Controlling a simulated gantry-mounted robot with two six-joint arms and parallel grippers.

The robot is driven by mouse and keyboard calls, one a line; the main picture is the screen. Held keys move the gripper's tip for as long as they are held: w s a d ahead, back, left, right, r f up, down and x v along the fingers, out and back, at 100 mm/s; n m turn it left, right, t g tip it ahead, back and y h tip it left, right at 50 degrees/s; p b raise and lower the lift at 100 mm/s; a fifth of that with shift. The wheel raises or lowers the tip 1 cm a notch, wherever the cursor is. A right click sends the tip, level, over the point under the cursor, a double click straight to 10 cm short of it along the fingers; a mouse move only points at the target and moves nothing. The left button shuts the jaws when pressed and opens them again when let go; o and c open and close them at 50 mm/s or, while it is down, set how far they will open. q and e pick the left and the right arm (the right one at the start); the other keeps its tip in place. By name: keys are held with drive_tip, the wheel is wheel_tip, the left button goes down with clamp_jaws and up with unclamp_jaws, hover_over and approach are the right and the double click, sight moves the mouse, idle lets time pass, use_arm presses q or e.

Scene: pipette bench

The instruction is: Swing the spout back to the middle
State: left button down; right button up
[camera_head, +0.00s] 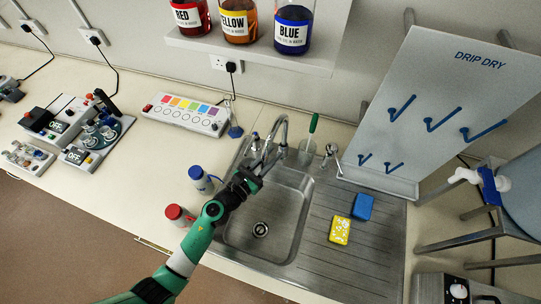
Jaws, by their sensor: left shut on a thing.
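The metal sink spout (280,121) rises from the back edge of the sink and arcs over to the left, its outlet end coming down towards my gripper. The steel basin (283,215) lies in front of it, with a drain in its floor. My left gripper (262,163) reaches in from the front left over the basin's back left part. It is shut on the spout's lower end, though the fingers partly hide the contact. My right gripper is not in view.
Taps (331,153) flank the spout, and a green-handled brush (313,124) stands behind the sink. Blue (362,207) and yellow (340,231) sponges lie on the drainer, below the drip-dry board (420,75).

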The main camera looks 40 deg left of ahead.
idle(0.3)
use_arm(q)
drive_tip(key=c, duration=0.7)
unclamp_jaws()
drive_tip(key=s, duration=1.1)
drive_tip(key=shift+s+a, duration=0.1)
drive_tip(key=shift+s, duration=0.2)
